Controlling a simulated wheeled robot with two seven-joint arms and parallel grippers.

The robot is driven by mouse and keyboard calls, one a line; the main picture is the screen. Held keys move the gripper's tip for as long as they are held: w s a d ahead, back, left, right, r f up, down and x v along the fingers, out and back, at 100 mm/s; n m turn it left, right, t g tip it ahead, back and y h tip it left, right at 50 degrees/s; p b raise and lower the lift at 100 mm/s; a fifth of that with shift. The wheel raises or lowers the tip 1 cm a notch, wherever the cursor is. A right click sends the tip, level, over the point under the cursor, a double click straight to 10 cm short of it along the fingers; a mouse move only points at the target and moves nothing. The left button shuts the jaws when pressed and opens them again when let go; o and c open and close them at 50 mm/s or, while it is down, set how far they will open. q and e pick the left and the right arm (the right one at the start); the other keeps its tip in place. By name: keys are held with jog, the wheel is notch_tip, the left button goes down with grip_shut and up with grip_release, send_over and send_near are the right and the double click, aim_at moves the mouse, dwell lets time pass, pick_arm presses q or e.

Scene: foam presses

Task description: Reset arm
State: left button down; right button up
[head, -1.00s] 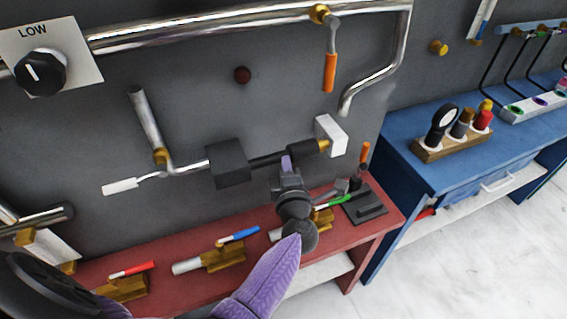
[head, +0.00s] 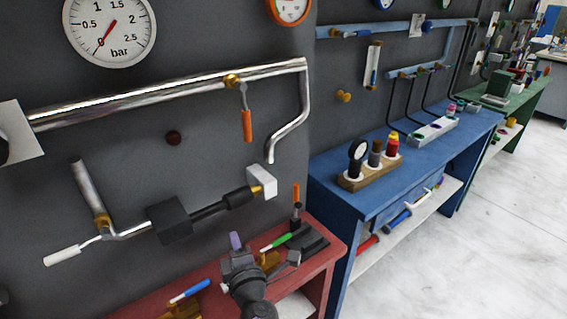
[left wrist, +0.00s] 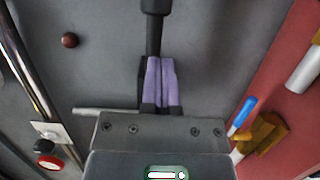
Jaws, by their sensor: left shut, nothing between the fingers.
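My left gripper (head: 236,241) is low in the head view, above the red bench (head: 327,262) and below the black cylinder assembly (head: 205,212) on the grey wall. In the left wrist view its purple fingers (left wrist: 161,66) are together, with nothing between them. Beyond the fingertips there a black rod (left wrist: 154,35) shows; I cannot tell the gap between them. My right gripper is in neither view.
Valves with a green handle (head: 276,242) and a blue handle (head: 190,290) sit on the red bench near my arm. A chrome pipe (head: 165,93) with an orange-handled valve (head: 246,125) crosses the wall. A blue bench (head: 335,187) stands right; open floor (head: 480,260) lies before it.

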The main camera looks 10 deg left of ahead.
pick_arm(q)
jog(key=s+d+f+m+g+h+b, duration=0.1)
jog(key=s+d+f+m+h, duration=0.15)
jog(key=s+f+m, duration=0.5)
jog(key=s+d+f+m+g+h+b, duration=0.15)
jog(key=f+m+h, duration=0.3)
jog(key=f, duration=0.55)
jog(key=s+d+f+m+g+h, duration=0.25)
jog(key=s+f+m, duration=0.35)
jog(key=f, duration=0.3)
jog(key=s+a+f+m+g, duration=0.1)
jog(key=s+f+m+g, duration=0.2)
jog(key=s, duration=0.6)
jog(key=s+a+f+m+g+b, duration=0.1)
jog(key=s+a+f+m+g, duration=0.1)
jog(key=s+f, duration=0.3)
jog(key=s+a+f+m+g+b, duration=0.1)
jog(key=s+f+m+g, duration=0.3)
jog(key=s, duration=0.9)
jog(key=shift+s+a, duration=0.15)
jog(key=shift+a, duration=0.35)
